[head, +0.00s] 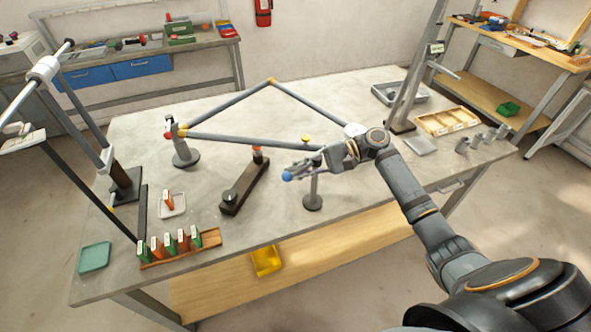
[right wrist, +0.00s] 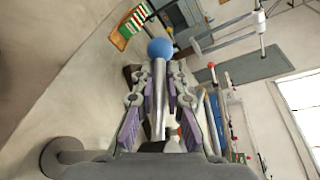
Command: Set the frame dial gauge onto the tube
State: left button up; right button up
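My right gripper (head: 305,169) is over the front middle of the bench. Its fingers are closed around a silver rod with a blue ball (head: 287,175) at its end. In the right wrist view the rod (right wrist: 160,95) lies between the purple-padded fingers and the blue ball (right wrist: 160,48) projects beyond the fingertips. I cannot tell whether this is the dial gauge; no dial face is readable. The grey tube frame (head: 230,99) forms a triangle above the bench behind the gripper, its near tube (head: 250,141) running left to right. My left gripper is not in view.
A post stand (head: 312,202) stands below my right gripper. A dark block with a knob (head: 243,188) lies to its left. A rack of orange and green pieces (head: 180,247) is at the front left. A tall post stand (head: 125,187) is at the left, a wooden tray (head: 447,121) at the right.

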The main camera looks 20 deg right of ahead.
jog(key=shift+o, duration=1.2)
jog(key=shift+s+r, duration=0.1)
jog(key=shift+r, duration=0.05)
jog(key=shift+o, duration=0.4)
jog(key=shift+s+a+r, duration=0.1)
jog(key=shift+s, duration=0.25)
jog(key=v, duration=1.2)
